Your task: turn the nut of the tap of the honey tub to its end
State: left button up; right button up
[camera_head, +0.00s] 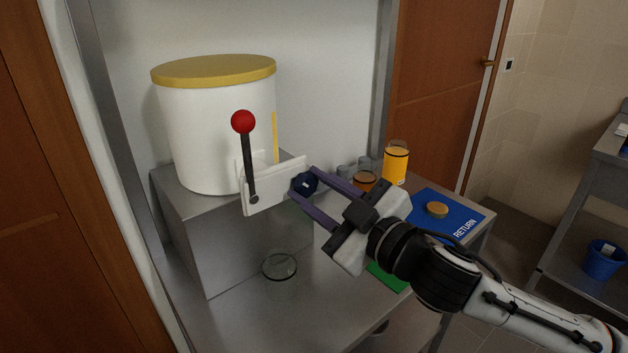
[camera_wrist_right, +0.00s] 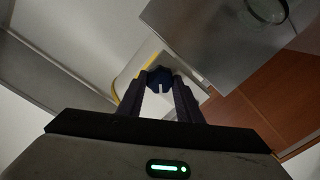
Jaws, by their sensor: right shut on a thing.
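The honey tub (camera_head: 218,140) is a white drum with a yellow lid, standing on a grey metal block. Its tap (camera_head: 275,186) is a white body low on the tub's front. A dark lever with a red ball (camera_head: 243,122) stands up from it. The dark blue nut (camera_head: 305,184) is at the tap's right end. My right gripper (camera_head: 306,188) is shut on the nut, one finger on either side. In the right wrist view the nut (camera_wrist_right: 160,76) sits between the fingertips. My left gripper is not in view.
A glass dish (camera_head: 279,266) lies on the steel table below the tap. At the right stand an orange jar (camera_head: 396,163) and several glass jars. A blue RETURN mat (camera_head: 452,214) holds a small lid (camera_head: 437,209). A green mat (camera_head: 388,277) is partly hidden under my right arm.

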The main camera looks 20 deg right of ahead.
jog(key=n, duration=0.4)
jog(key=shift+n+p, duration=0.3)
jog(key=shift+p, duration=0.1)
jog(key=n, duration=0.4)
jog(key=shift+n, duration=0.3)
jog(key=o, duration=1)
jog(key=shift+o, duration=0.2)
